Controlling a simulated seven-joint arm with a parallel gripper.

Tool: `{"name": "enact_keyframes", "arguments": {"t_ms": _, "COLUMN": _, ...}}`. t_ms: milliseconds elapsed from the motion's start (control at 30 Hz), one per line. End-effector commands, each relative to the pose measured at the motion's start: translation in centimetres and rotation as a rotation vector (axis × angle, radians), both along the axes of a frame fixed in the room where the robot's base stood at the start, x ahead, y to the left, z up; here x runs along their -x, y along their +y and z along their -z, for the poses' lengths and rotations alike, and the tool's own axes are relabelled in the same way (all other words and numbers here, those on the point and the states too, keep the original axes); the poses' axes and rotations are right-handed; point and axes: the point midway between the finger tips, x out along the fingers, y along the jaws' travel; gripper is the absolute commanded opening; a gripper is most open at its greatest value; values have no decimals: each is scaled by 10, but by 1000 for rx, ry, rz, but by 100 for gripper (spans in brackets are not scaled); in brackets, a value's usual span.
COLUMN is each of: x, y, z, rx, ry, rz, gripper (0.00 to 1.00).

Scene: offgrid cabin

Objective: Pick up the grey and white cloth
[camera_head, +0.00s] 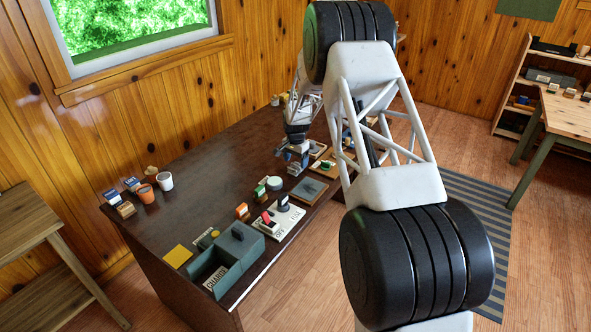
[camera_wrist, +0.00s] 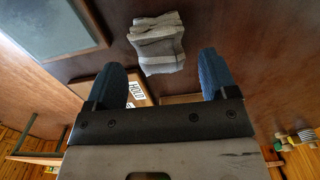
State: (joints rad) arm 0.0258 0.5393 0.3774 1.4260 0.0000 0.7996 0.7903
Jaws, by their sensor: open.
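The grey and white cloth (camera_wrist: 157,43) lies folded in a small layered bundle on the dark brown table, at the top middle of the wrist view. My gripper (camera_wrist: 163,78) is open, its two blue fingers apart with nothing held between them. The cloth sits beyond the fingertips, roughly centred across the gap and apart from both fingers. In the head view my gripper (camera_head: 291,158) hangs low over the table's right half; I cannot pick out the cloth clearly there.
A grey-blue panel (camera_wrist: 58,22) lies left of the cloth, and a wooden tray marked HOLD (camera_wrist: 139,92) is partly behind the fingers. On the table (camera_head: 190,215) stand a grey-green box (camera_head: 237,246), a white switch board (camera_head: 281,222) and cups (camera_head: 165,181). The table's middle is clear.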

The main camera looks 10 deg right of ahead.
Motion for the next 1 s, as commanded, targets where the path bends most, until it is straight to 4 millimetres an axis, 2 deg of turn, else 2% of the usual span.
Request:
{"name": "enact_keyframes", "arguments": {"t_ms": 100, "x": 1, "y": 1, "z": 15, "rx": 0, "ry": 0, "rz": 0, "gripper": 79}}
{"name": "enact_keyframes", "arguments": {"t_ms": 300, "x": 0, "y": 1, "z": 31, "rx": 0, "ry": 0, "rz": 0, "gripper": 79}}
{"name": "enact_keyframes", "arguments": {"t_ms": 900, "x": 0, "y": 1, "z": 32, "rx": 0, "ry": 0, "rz": 0, "gripper": 79}}
{"name": "enact_keyframes", "arguments": {"t_ms": 1000, "x": 0, "y": 1, "z": 32, "rx": -1, "ry": -1, "rz": 0, "gripper": 63}}
